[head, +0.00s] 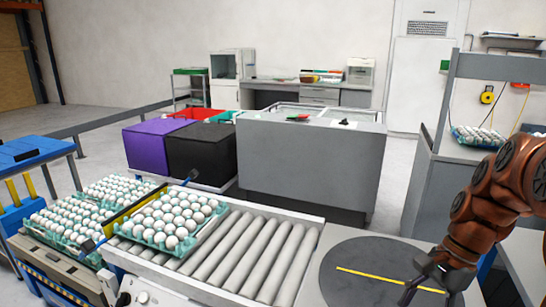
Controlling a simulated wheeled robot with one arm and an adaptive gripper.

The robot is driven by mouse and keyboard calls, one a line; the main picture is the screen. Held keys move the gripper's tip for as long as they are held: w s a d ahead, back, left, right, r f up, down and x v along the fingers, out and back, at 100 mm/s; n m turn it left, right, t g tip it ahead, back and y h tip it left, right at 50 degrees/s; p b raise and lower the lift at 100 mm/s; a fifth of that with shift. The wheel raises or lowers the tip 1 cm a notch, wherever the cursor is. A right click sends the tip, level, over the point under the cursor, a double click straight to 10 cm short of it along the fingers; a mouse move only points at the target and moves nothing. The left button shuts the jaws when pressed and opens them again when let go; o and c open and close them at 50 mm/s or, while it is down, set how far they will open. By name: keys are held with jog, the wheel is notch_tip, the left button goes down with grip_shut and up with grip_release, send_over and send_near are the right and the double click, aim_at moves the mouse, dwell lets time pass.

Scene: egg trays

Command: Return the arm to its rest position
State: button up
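My copper-coloured arm comes in from the right edge and bends down to my gripper (428,296) at the lower right. The gripper hangs over the dark round plate (350,258) with a yellow stripe. Its dark fingers look spread apart, with nothing seen between them; their tips are near or past the bottom edge of the picture. A teal tray (152,236) full of white eggs sits at the left end of the roller conveyor (262,250), well left of my gripper. More egg trays (82,238) stand farther left, beyond a yellow rail.
A grey cabinet (310,155) stands behind the conveyor, with purple (160,145) and black (200,150) boxes beside it. A grey shelf station (425,185) holding another egg tray (478,135) is at the right. The rollers right of the near tray are bare.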

jog(key=s+a+f+n+g+h, duration=0.1)
jog(key=s+a+f+n+h, duration=0.15)
jog(key=s+a+n, duration=0.45)
jog(key=s+a+f+n+h, duration=0.25)
jog(key=s+a+n, duration=0.25)
jog(key=s+n, duration=0.3)
notch_tip(320, 180, up, 13)
jog(key=m+p, duration=0.1)
jog(key=p, duration=1.1)
jog(key=shift+s+f+t+y+p, duration=0.2)
jog(key=shift+s+t+y+p, duration=0.1)
jog(key=shift+s+t+y, duration=0.1)
jog(key=shift+d, duration=0.1)
